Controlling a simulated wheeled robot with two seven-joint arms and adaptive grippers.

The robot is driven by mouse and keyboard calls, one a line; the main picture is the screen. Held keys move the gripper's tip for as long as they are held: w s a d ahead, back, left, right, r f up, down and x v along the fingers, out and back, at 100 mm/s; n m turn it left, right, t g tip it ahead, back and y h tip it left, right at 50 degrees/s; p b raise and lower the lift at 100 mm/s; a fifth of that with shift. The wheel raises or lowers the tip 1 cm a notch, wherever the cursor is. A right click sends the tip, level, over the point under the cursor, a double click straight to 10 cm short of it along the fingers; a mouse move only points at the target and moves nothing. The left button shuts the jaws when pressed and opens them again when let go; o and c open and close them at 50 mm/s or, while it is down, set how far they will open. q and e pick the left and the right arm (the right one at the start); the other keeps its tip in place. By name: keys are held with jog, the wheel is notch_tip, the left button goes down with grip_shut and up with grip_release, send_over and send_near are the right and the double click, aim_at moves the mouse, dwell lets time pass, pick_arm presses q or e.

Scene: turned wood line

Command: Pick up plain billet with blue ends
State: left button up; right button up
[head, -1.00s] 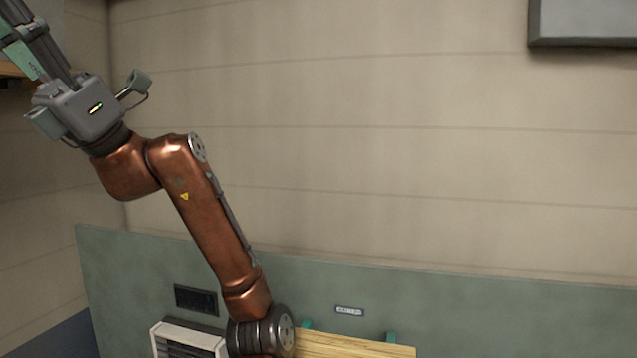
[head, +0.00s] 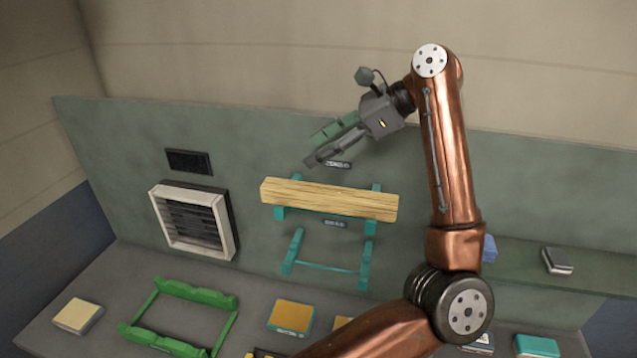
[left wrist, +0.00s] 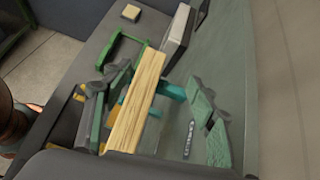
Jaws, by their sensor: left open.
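A plain pale-wood billet (head: 328,200) lies lengthwise on a pair of teal brackets (head: 365,228) on the green back panel. Its faces show bare grain; I see no blue on its ends. My left gripper (head: 310,151) is open and empty, just above the billet in the head view, with its fingers pointing down-left. In the left wrist view the billet (left wrist: 138,105) shows between the two spread fingers (left wrist: 155,125), apart from them as far as I can tell. My right gripper is not in view.
An empty teal rack (head: 330,267) is below the billet. A white-framed louvred vent (head: 228,225) is left of it. A green cradle (head: 226,330) and yellow-topped blocks (head: 290,316) are on the grey bench. A grey item (head: 557,260) lies on the right ledge.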

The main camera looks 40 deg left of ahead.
pick_arm(q)
jog(key=m+t+h, duration=0.1)
jog(key=m, duration=0.1)
send_near(330, 191)
jog(key=a+f, duration=0.2)
jog(key=shift+s+a+f, duration=0.2)
jog(key=shift+f, duration=0.05)
jog(key=shift+s+a+f, duration=0.1)
jog(key=shift+s+f, duration=0.05)
jog(key=shift+f, duration=0.2)
jog(key=b+x, duration=0.1)
jog(key=x, duration=0.5)
jog(key=shift+s+r+b, duration=0.1)
jog(key=shift+s+b, duration=0.25)
jog(key=shift+b, duration=0.05)
jog(key=shift+a+f, duration=0.25)
jog(key=shift+s+d+r, duration=0.1)
jog(key=shift+c, duration=0.8)
grip_shut()
